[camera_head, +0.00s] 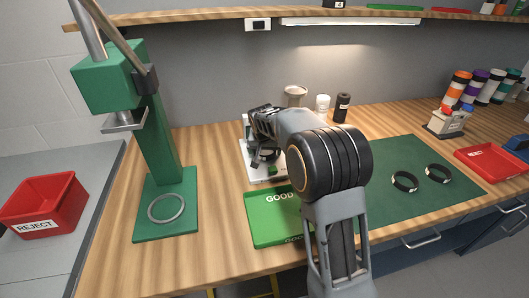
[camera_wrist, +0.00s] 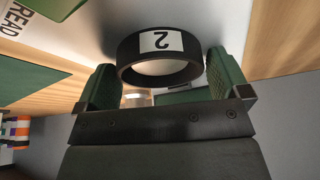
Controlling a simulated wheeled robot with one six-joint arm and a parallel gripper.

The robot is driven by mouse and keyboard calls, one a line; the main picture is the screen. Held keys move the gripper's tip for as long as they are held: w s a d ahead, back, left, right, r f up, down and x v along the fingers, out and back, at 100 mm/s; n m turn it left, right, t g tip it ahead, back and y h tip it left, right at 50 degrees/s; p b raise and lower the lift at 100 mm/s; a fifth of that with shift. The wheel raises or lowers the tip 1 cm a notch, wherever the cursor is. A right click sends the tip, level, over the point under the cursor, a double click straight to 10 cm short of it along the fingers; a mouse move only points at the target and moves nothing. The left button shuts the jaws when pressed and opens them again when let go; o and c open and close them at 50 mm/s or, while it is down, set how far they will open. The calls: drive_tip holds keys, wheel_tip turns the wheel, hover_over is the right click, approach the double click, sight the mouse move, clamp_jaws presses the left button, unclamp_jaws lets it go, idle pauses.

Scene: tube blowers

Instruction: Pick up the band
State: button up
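A black band with a white label marked 2 (camera_wrist: 161,42) is between the two green finger pads of my gripper (camera_wrist: 163,72) in the wrist view. Its sides come right up to both pads, with no clear gap. I cannot tell whether the pads press on it. In the head view my gripper (camera_head: 262,127) is at the white reader (camera_head: 257,172), and a black band (camera_head: 266,156) shows just below it, partly hidden by my arm. Two more black bands with white labels, one (camera_head: 405,181) and another (camera_head: 438,173), lie on the dark green mat (camera_head: 380,155).
A green GOOD tray (camera_head: 265,225) is in front of the reader. A green press (camera_head: 160,150) stands at left, with a red REJECT bin (camera_head: 42,207) beyond it. A red tray (camera_head: 493,163) is at right. A small white cup (camera_head: 322,102) and a black one (camera_head: 342,107) stand behind.

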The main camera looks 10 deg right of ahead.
drive_tip(key=c, duration=0.6)
drive_tip(key=shift+r, duration=0.1)
